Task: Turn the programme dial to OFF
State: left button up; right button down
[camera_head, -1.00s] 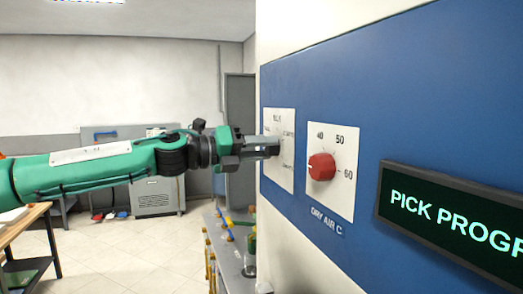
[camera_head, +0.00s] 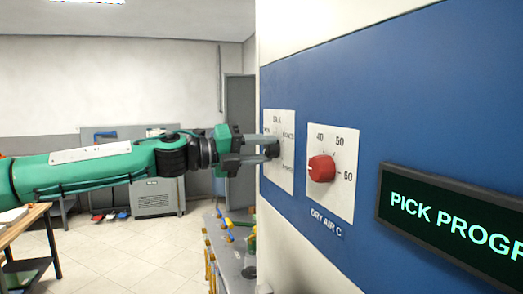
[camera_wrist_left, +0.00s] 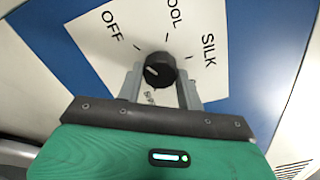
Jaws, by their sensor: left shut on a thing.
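The programme dial (camera_wrist_left: 160,66) is a black round knob with a white mark, on a white plate (camera_wrist_left: 100,33) on the blue panel. The plate shows OFF at upper left, a partly cut-off word ending OOL at the top, SILK at right and another label, partly hidden, below. The white mark sits on the left part of the knob, its exact pointing hard to tell. My left gripper (camera_wrist_left: 160,80) has a finger on each side of the dial and is shut on it. In the head view, my left gripper (camera_head: 275,147) reaches the plate and largely hides the dial.
A red knob (camera_head: 321,168) marked DRY AIR C is on a plate to the right. A dark display (camera_head: 450,220) reading PICK PROGR is farther right. A low table (camera_head: 229,250) with several bottles stands below my left arm. The floor behind is partly clear.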

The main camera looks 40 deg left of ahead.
pick_arm(q)
jog(key=o, duration=1)
jog(key=shift+s, duration=0.1)
jog(key=shift+s+a+f+b, duration=0.1)
jog(key=shift+s+a+b, duration=0.2)
jog(key=shift+s+b, duration=0.2)
jog(key=b+v, duration=0.6)
jog(key=v, duration=0.6)
jog(key=shift+s+a, duration=0.2)
